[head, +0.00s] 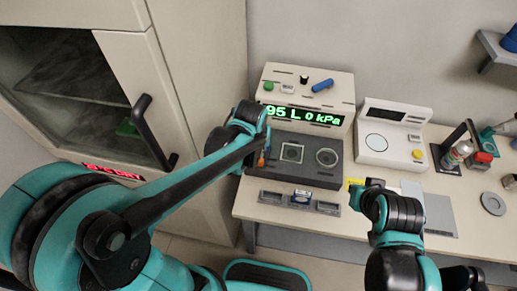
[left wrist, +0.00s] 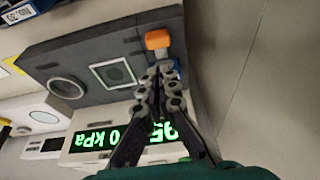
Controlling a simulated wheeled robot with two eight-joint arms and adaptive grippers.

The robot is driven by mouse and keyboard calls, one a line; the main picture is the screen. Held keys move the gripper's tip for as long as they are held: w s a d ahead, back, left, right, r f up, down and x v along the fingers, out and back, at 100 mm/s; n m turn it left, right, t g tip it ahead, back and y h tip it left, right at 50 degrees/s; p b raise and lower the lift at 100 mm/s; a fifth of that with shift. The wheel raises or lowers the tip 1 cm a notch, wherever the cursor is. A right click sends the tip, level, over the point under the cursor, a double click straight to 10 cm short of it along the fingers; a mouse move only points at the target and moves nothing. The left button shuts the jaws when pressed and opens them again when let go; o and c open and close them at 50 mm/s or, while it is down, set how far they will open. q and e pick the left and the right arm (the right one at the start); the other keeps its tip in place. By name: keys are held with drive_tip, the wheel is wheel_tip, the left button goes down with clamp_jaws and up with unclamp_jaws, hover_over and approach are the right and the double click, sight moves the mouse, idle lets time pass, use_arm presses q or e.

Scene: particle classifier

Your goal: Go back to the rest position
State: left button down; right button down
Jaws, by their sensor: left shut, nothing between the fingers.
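The classifier stands on the bench, with a cream housing (head: 335,90), a green display (head: 304,115) and a dark grey front deck (head: 310,170). The deck has a square port (head: 292,153) and a round port (head: 327,157). My left gripper (head: 264,140) is over the deck's left end. In the left wrist view its fingers (left wrist: 160,72) are shut and empty, close to an orange-topped lever (left wrist: 158,39) with a blue part; whether they touch is unclear. My right arm's end (head: 368,184) is near the bench front beside a yellow piece (head: 355,184); its fingers are not clear.
A tall cabinet (head: 190,110) with a black handle (head: 150,130) stands close on the left. A white scale-like device (head: 392,135) is right of the classifier. Bottles (head: 457,153) and a metal disc (head: 493,203) stand further right. A small tray (head: 300,200) lies at the front edge.

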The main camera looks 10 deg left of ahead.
use_arm(q)
drive_tip(key=shift+s+r, duration=0.15)
drive_tip(key=shift+r, duration=0.45)
use_arm(e)
drive_tip(key=shift+s+r, duration=0.25)
drive_tip(key=shift+r, duration=0.2)
use_arm(q)
drive_tip(key=shift+f, duration=0.1)
use_arm(e)
drive_tip(key=shift+w, duration=0.1)
